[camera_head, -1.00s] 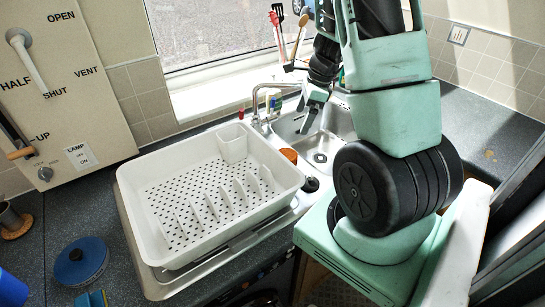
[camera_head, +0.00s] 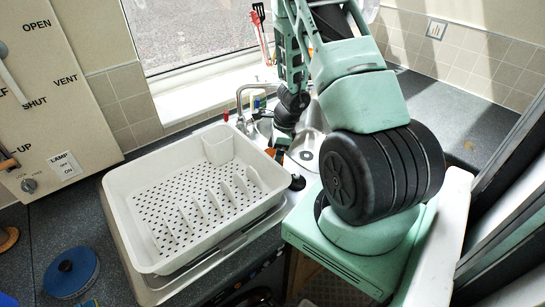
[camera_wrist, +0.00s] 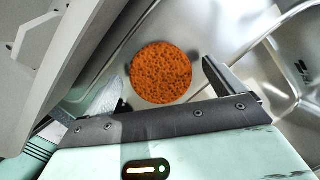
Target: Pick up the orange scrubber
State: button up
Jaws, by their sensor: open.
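The orange scrubber (camera_wrist: 161,72) is a round, porous disc. In the wrist view it lies on the metal sink surface, between the fingers of my gripper (camera_wrist: 163,86), with a gap visible on the right side. In the head view a small orange edge of the scrubber (camera_head: 270,152) shows at the sink, partly hidden by my gripper (camera_head: 282,146). My gripper is open, pointing down at the scrubber, and holds nothing. I cannot tell how far above the sink surface the fingertips are.
A white dish rack (camera_head: 140,225) stands left of the sink, close to my gripper, and its wall fills the wrist view's left side. The tap (camera_head: 240,108) rises behind the sink. A blue lid (camera_head: 71,272) lies on the counter at the front left.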

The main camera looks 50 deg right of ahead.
aim_at(273, 154)
jog(key=shift+w+a+f, duration=0.1)
jog(key=shift+f, duration=0.6)
jog(key=c, duration=1.1)
jog(key=shift+r, duration=0.15)
notch_tip(273, 154, up, 18)
jog(key=shift+f+p, duration=0.1)
jog(key=shift+p, duration=0.35)
jog(key=o, duration=0.3)
jog(key=shift+c, duration=0.8)
